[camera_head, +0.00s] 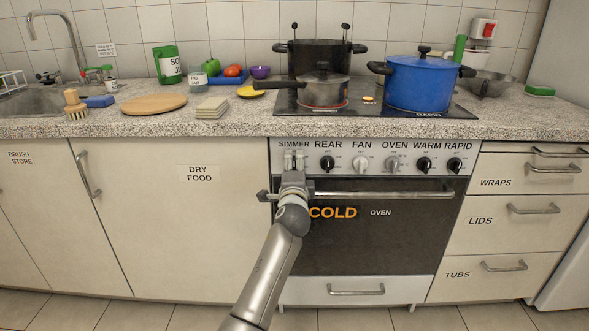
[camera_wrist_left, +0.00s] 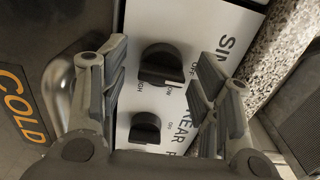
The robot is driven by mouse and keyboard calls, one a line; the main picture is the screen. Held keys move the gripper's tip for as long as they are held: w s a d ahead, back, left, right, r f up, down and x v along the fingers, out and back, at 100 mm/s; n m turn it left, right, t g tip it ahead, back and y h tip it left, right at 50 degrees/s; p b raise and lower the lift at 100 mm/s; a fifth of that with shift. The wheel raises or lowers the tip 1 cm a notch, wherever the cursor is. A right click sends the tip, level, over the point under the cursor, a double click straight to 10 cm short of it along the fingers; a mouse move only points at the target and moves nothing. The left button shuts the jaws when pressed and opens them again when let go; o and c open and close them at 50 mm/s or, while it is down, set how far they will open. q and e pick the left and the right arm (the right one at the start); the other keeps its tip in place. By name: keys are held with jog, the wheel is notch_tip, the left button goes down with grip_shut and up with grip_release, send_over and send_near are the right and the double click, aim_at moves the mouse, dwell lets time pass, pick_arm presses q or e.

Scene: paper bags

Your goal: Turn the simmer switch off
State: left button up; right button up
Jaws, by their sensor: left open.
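The simmer switch is a black rotary knob (camera_wrist_left: 163,66) on the white control panel, beside the partly cut-off SIMMER label in the left wrist view. In the head view my gripper covers the knob below the SIMMER label. My left gripper (camera_head: 293,160) is open in front of the panel; in the wrist view its fingers (camera_wrist_left: 165,70) stand on either side of the knob, with visible gaps. My right gripper is not in view.
The REAR knob (camera_wrist_left: 145,127) is close beside the simmer knob. The oven handle (camera_head: 385,195) juts out just below the panel. A saucepan (camera_head: 323,92), a black pot (camera_head: 310,56) and a blue pot (camera_head: 418,82) stand on the hob above.

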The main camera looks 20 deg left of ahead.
pick_arm(q)
jog(key=shift+s, duration=0.1)
jog(key=v, duration=1.1)
jog(key=shift+s, duration=0.35)
jog(key=shift+d, duration=0.15)
